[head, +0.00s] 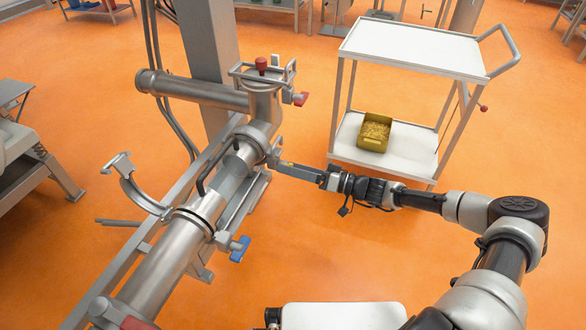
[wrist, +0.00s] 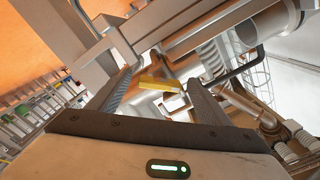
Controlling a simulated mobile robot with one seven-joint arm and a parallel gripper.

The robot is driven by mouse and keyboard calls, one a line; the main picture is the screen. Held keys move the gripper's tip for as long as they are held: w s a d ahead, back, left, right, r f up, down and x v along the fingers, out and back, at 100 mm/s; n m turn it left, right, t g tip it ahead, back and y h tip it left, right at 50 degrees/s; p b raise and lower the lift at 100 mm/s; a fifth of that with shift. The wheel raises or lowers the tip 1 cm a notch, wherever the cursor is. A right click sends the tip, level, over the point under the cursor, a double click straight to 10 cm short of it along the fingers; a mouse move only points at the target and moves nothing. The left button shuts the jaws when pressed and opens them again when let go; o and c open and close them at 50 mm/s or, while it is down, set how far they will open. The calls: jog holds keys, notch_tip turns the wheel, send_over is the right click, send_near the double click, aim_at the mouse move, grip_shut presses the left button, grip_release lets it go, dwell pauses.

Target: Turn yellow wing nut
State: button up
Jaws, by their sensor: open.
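The yellow wing nut (wrist: 158,84) shows in the wrist view as a short yellow bar between the two dark fingers of my gripper (wrist: 159,80). A gap shows on the finger sides, so the fingers do not look closed on it. In the head view my gripper (head: 279,166) is beside the steel pipe clamp, reaching in from the right. A tiny yellow patch shows at the gripper there, too small to tell whether it is the wing nut. The nut's bolt is mostly hidden.
The steel pipe assembly (head: 205,208) runs diagonally up to a vertical housing. A blue-handled valve (head: 239,249) sits below my gripper, and a red handle (head: 300,99) above. An open clamp (head: 135,182) stands left. A white trolley (head: 415,48) holds a yellow bin (head: 374,133).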

jog(key=p+v, duration=0.2)
jog(key=v, duration=1.5)
jog(key=shift+d, duration=0.25)
jog(key=shift+s, duration=0.1)
